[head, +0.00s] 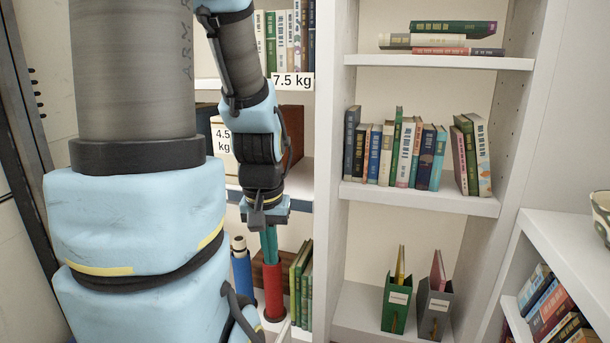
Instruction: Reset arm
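My gripper (268,222) hangs down at the lower end of my light-blue arm, in front of the left bookcase. Two narrow teal parts extend below it, close together. They meet the top of an upright red cylinder (273,292). I cannot tell whether the gripper touches or holds the red cylinder, or only hangs in front of it. The gap between the fingers is too small to make out. My arm reaches across the left half of the view and hides part of the shelves.
A blue bottle (241,272) and green books (301,285) stand beside the red cylinder. A white bookcase (420,204) with books and two magazine holders (396,305) is right of my gripper. A low shelf (575,250) with a bowl (601,212) is at far right.

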